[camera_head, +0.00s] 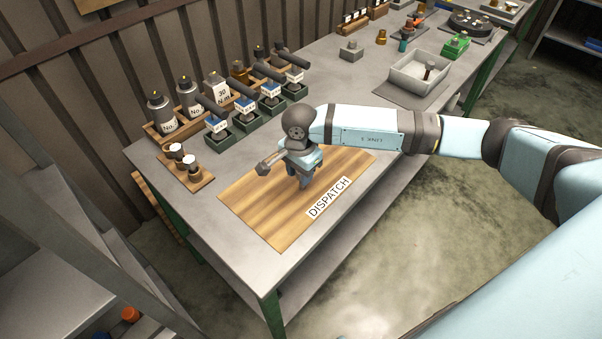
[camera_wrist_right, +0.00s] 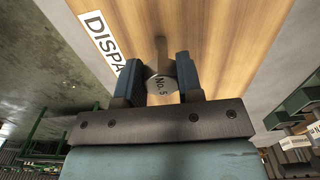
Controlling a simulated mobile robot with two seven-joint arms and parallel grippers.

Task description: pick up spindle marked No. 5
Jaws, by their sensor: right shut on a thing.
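The spindle marked No. 5 (camera_wrist_right: 160,82) shows in the right wrist view as a grey cylinder with its lettered end facing the camera. A narrower shaft extends beyond it. My right gripper (camera_wrist_right: 158,78) is shut on it, with a finger on each side. In the head view my right gripper (camera_head: 304,180) points down over the wooden DISPATCH board (camera_head: 253,205), near its back part. The spindle's full outline is hard to make out there, and its gap to the board cannot be told. My left gripper is not in view.
Racked bottles (camera_head: 160,112) and several blocks with dark cylinders (camera_head: 217,128) stand behind the board. A small wooden holder (camera_head: 197,183) with two white-topped pieces is left. A pale tray (camera_head: 412,79) stands farther right. The board's front is clear.

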